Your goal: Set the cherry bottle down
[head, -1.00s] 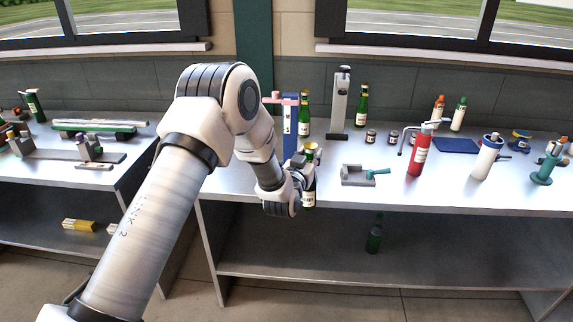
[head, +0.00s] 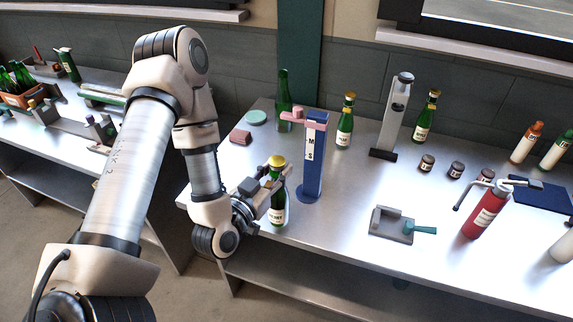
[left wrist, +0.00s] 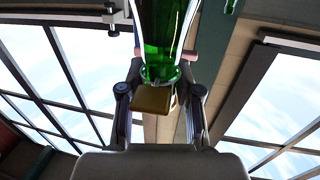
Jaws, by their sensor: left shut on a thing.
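A green bottle with a gold top and white label (head: 278,212) stands upright at the front left of the metal bench; its label is too small to read surely. My left gripper (head: 272,185) is shut on its upper part from the left. The bottle's base is at or just above the bench top; I cannot tell if it touches. In the left wrist view, the green glass (left wrist: 163,28) and gold cap (left wrist: 153,100) show between the fingers of my left gripper (left wrist: 160,75). My right gripper is out of view.
A blue stand with a pink arm (head: 313,160) is close right of the held bottle. Behind are a plain green bottle (head: 284,95) and two gold-topped bottles (head: 345,125) (head: 426,118). A grey fixture (head: 391,223) and red extinguisher-like bottle (head: 486,212) stand right. Bench between is clear.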

